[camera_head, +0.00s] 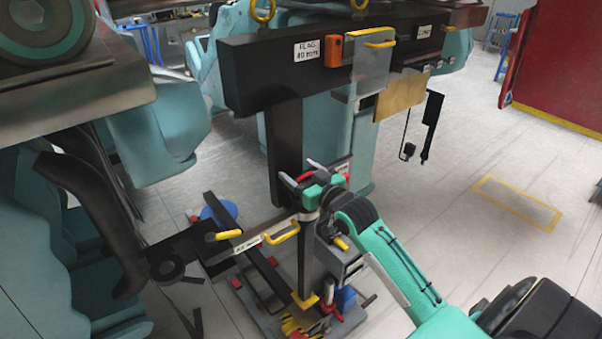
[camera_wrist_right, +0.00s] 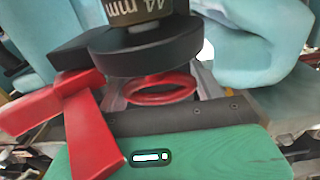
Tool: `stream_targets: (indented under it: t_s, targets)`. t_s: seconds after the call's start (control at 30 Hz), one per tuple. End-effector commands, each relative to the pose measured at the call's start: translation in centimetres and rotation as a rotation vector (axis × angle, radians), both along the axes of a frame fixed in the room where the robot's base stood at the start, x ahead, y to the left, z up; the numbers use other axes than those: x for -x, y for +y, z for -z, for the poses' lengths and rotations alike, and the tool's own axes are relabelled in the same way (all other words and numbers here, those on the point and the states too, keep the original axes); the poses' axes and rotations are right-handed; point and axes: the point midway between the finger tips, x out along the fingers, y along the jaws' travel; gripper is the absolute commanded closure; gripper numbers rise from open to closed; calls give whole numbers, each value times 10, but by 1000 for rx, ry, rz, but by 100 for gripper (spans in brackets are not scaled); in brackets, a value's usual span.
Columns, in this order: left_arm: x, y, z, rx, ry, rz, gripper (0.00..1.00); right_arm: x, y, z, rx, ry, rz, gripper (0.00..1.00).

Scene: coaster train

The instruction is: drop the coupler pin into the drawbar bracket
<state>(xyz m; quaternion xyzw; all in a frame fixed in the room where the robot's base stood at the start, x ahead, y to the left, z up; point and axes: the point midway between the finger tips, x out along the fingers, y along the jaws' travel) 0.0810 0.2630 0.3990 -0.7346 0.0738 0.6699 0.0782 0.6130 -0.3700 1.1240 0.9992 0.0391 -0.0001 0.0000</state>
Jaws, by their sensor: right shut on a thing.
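My right gripper (camera_head: 318,184) is in the middle of the head view, beside the dark hanging post, and is shut on what appears to be the coupler pin. In the right wrist view the pin shows a red ring (camera_wrist_right: 160,91) between the fingers, a wide black collar (camera_wrist_right: 143,50) and a cylinder (camera_wrist_right: 135,10) marked "44 mm". In the head view the gripper hides most of the pin. A dark upright (camera_head: 304,255) stands below the gripper; I cannot tell its join to the pin. Which part is the drawbar bracket is unclear. My left gripper is not in view.
A black beam (camera_head: 270,70) with labels and an orange block (camera_head: 333,50) spans the top. A pale labelled bar with yellow handles (camera_head: 283,233) lies left below the gripper. Red arms (camera_wrist_right: 90,125) are close in the wrist view. Open floor (camera_head: 455,240) lies right.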

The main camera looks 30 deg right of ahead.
Motion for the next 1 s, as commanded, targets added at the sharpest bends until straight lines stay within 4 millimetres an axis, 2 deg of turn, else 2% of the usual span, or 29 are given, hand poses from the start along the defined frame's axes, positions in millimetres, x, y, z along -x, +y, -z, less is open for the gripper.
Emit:
stream_targets:
  t_s: [0.17, 1.0]
  targets:
    - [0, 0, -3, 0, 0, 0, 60, 0, 0, -3, 0, 0, 0, 66]
    - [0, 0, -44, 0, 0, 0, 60, 0, 0, -47, 1, -2, 0, 66]
